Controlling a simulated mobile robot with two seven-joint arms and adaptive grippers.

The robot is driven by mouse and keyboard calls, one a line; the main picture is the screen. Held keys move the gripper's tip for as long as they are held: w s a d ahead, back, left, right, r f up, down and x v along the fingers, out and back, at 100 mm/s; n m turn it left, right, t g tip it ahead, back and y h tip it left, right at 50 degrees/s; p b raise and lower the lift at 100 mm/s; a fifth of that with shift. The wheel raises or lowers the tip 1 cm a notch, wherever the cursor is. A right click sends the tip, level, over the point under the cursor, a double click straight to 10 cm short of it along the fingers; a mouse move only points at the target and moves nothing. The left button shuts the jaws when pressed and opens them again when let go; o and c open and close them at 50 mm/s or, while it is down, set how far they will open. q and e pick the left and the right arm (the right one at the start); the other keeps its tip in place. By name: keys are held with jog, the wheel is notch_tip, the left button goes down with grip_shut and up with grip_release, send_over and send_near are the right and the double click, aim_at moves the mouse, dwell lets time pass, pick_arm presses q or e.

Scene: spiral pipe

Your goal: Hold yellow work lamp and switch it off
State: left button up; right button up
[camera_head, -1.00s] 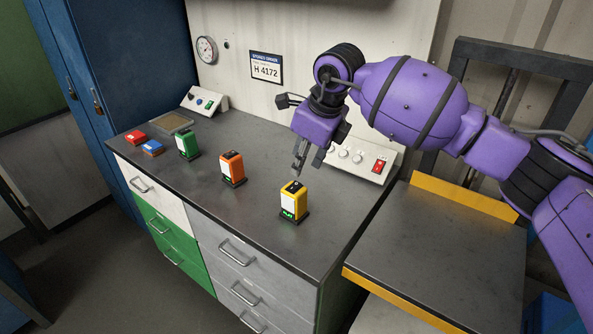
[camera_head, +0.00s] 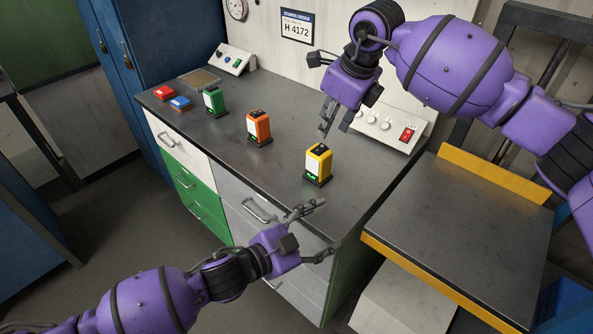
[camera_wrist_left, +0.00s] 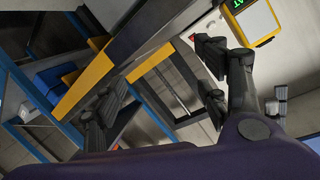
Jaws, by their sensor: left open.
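The yellow work lamp (camera_head: 318,163) stands upright on a dark base near the front right part of the grey counter. A small green display shows low on its front. My left gripper (camera_head: 322,230) is open and empty at the counter's front edge, below the lamp and apart from it. Part of the lamp (camera_wrist_left: 262,22) also shows at the upper right of the left wrist view, beyond the fingers. My right gripper (camera_head: 336,128) hangs above and behind the lamp, fingers apart and empty, not visibly touching it. The lamp's switch is too small to tell.
An orange lamp (camera_head: 259,128) and a green lamp (camera_head: 214,101) stand left of the yellow one. A control panel (camera_head: 385,128) stands behind right. A lower yellow-edged table (camera_head: 455,215) is at the right.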

aim_at(312, 166)
pick_arm(q)
jog(key=w+a+r+n, duration=0.1)
jog(key=w+a+n, duration=0.1)
jog(key=w, duration=0.2)
jog(key=w+a+r+n+y, duration=0.1)
jog(key=w+a+n, duration=0.1)
jog(key=w, duration=0.2)
jog(key=w+a+r+n+y, duration=0.1)
jog(key=w+a+r+n, duration=0.1)
jog(key=w, duration=0.3)
jog(key=shift+a+r+n, duration=0.1)
jog(key=shift+n, duration=0.2)
jog(key=shift+w+y, duration=0.25)
jog(key=shift+y, duration=0.05)
jog(key=x, duration=0.7)
jog(key=shift+w, duration=0.15)
jog(key=shift+c, duration=0.2)
